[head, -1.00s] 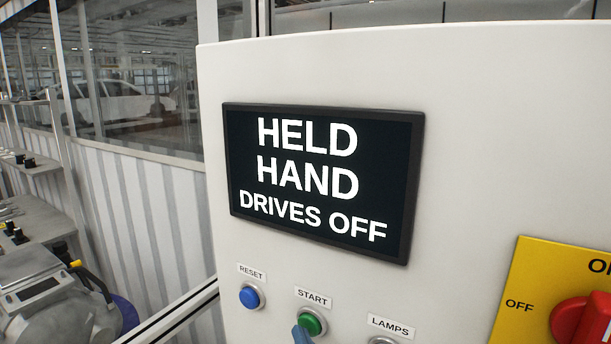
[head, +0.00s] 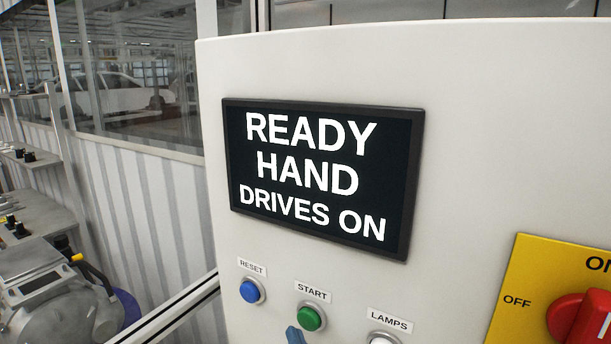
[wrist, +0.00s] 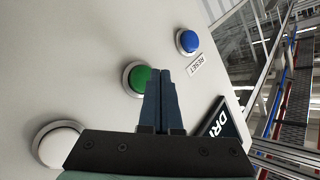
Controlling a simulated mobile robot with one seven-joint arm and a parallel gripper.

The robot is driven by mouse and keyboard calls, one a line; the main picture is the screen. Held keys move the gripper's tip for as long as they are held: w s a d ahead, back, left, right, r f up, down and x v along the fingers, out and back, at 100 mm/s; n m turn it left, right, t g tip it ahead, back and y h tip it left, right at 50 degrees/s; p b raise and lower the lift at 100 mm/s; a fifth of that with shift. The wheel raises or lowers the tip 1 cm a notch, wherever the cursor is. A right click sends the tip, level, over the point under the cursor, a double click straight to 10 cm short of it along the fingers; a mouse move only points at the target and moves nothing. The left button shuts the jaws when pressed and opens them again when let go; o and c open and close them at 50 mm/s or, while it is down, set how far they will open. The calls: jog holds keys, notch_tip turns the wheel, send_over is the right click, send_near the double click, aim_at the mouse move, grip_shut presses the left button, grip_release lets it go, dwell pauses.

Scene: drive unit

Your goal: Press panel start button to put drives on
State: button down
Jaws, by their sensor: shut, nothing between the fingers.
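The green START button (head: 309,318) sits on the pale control panel (head: 520,130) under its START label. It also shows in the wrist view (wrist: 137,78), partly covered by my fingers. The panel screen (head: 318,182) reads READY, HAND, DRIVES ON. My gripper (head: 295,334) shows only as a blue fingertip at the bottom edge of the head view, just below and left of the button. In the wrist view my gripper (wrist: 159,72) is shut and empty, its fingers side by side. A small gap between fingertip and button seems to show in the head view.
A blue RESET button (head: 250,291) is left of START. A white LAMPS button (head: 382,339) is to the right, cut by the frame edge. A red rotary switch (head: 582,318) on a yellow plate (head: 535,270) is at the far right. Grey machinery (head: 65,305) stands at left.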

jog(key=s+a+p, duration=0.1)
jog(key=s, duration=0.1)
jog(key=s+a+p, duration=0.1)
jog(key=s+a, duration=0.1)
jog(key=shift+s+a, duration=0.2)
jog(key=shift+s, duration=0.2)
dwell(0.9)
